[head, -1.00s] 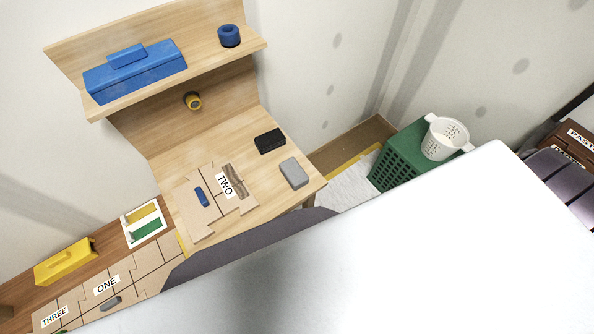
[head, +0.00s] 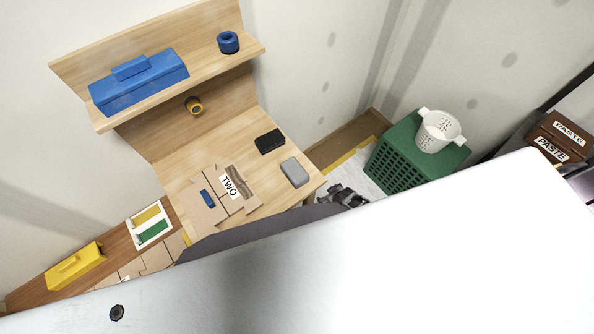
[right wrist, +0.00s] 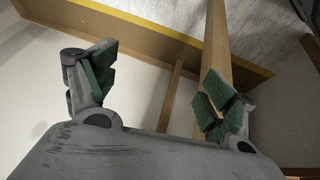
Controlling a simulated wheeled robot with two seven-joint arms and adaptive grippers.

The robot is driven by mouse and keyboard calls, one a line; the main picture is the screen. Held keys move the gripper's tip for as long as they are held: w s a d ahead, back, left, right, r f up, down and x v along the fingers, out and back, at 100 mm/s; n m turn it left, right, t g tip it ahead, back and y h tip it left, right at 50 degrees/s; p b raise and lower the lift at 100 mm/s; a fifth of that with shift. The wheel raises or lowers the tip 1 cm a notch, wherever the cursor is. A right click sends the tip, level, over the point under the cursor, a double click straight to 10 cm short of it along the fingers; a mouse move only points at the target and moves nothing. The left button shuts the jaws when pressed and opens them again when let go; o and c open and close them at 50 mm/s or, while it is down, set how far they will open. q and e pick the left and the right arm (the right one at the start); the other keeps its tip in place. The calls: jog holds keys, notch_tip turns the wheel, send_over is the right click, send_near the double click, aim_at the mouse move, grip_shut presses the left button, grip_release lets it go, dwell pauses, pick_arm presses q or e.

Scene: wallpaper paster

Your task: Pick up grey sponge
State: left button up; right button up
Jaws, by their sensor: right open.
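The grey sponge (head: 295,172) lies flat on the wooden desk top (head: 262,182), close to its right front corner, in the head view. A dark part of my right gripper (head: 343,196) shows just to the right of the desk corner, below the sponge and apart from it, partly hidden by my own white body. In the right wrist view my right gripper (right wrist: 160,95) has its green-padded fingers spread wide with nothing between them. The sponge is not visible there. My left gripper is not in view.
A black block (head: 269,141) lies beside the sponge. A cardboard piece marked TWO (head: 231,187) with a blue item (head: 207,198) lies to its left. A green crate (head: 405,165) with a white basket (head: 438,131) stands right. The wrist view shows wooden bars (right wrist: 217,50).

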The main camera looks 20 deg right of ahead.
jog(key=w+a+r+t+b, duration=0.1)
jog(key=w+r, duration=0.7)
jog(key=w, duration=0.3)
jog(key=w+a+r+t+b, duration=0.1)
jog(key=w+r, duration=0.7)
jog(key=w, duration=0.2)
jog(key=w+a+r+n+t+y+b, duration=0.1)
jog(key=w+a+r, duration=0.1)
jog(key=w+r, duration=0.5)
jog(key=w+a+r+t+b, duration=0.15)
jog(key=w+r, duration=0.25)
jog(key=r, duration=0.6)
jog(key=s+a+r+g, duration=0.2)
jog(key=s+a+g, duration=0.1)
jog(key=s, duration=0.6)
jog(key=s+a+r+m+g, duration=0.1)
jog(key=s+a+r+g, duration=0.2)
jog(key=s, duration=0.6)
jog(key=s+a+r+g+h, duration=0.1)
jog(key=s+a+g, duration=0.3)
jog(key=s, duration=0.5)
jog(key=shift+a+r+m+b, duration=0.3)
jog(key=shift+r+b, duration=0.1)
jog(key=shift+r, duration=0.45)
jog(key=shift+f, duration=0.1)
